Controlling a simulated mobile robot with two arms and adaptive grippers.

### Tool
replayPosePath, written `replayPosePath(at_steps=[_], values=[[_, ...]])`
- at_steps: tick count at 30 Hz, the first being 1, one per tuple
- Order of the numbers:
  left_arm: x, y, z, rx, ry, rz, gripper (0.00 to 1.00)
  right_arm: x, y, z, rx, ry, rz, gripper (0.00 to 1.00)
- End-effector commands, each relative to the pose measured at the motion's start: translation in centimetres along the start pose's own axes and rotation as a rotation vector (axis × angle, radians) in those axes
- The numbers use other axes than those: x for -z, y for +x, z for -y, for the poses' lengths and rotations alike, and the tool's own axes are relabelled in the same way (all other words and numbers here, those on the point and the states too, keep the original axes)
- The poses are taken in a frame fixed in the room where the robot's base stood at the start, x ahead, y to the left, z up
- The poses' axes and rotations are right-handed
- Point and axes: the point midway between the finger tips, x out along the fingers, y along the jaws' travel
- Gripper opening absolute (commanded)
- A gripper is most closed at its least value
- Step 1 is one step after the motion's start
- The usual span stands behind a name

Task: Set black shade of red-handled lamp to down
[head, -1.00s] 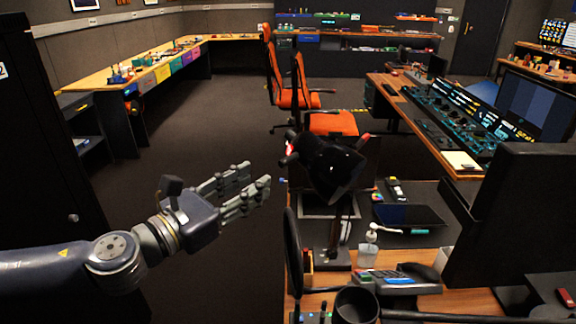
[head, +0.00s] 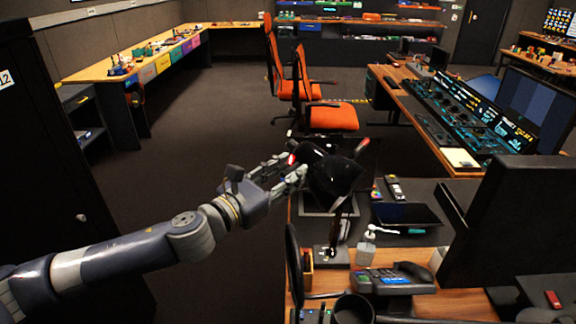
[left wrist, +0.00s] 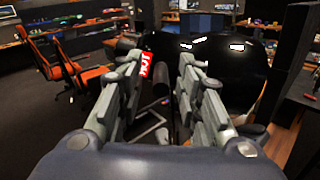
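The lamp's glossy black shade (head: 338,175) stands above the desk's near left part, on a thin black arm. A red part with a "HOT" label (left wrist: 146,66) shows at the shade's side in the left wrist view, just between my fingers. The black shade (left wrist: 225,62) fills the right half of that view, behind my right-hand finger. My left gripper (head: 290,168) is open, its fingertips at the shade's left side. It also shows in the left wrist view (left wrist: 160,64) with a clear gap between the fingers. I cannot tell whether it touches. My right gripper is out of view.
A black monitor (head: 525,225) stands at the right of the desk. A soap bottle (head: 366,248), a keypad device (head: 390,281) and a black mug (head: 353,308) stand near the lamp's foot. Orange chairs (head: 328,118) are behind. The floor at left is clear.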

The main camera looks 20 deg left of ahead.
Motion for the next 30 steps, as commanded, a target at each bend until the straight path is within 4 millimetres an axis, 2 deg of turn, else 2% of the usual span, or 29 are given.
replayPosePath(at_steps=[11, 15, 16, 30], values=[[0.07, 0.57, 0.06, 0.001, 0.000, -0.001, 0.33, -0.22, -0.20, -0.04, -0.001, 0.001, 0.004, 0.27], [0.05, 0.55, 0.05, 0.001, 0.000, -0.001, 0.04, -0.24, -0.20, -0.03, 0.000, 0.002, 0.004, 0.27], [0.05, 0.55, 0.05, 0.001, 0.000, -0.001, 0.00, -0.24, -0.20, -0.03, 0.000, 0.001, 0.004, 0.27], [0.12, 0.29, -0.52, 0.000, 0.018, -0.001, 0.00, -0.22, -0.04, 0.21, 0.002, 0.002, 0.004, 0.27]])
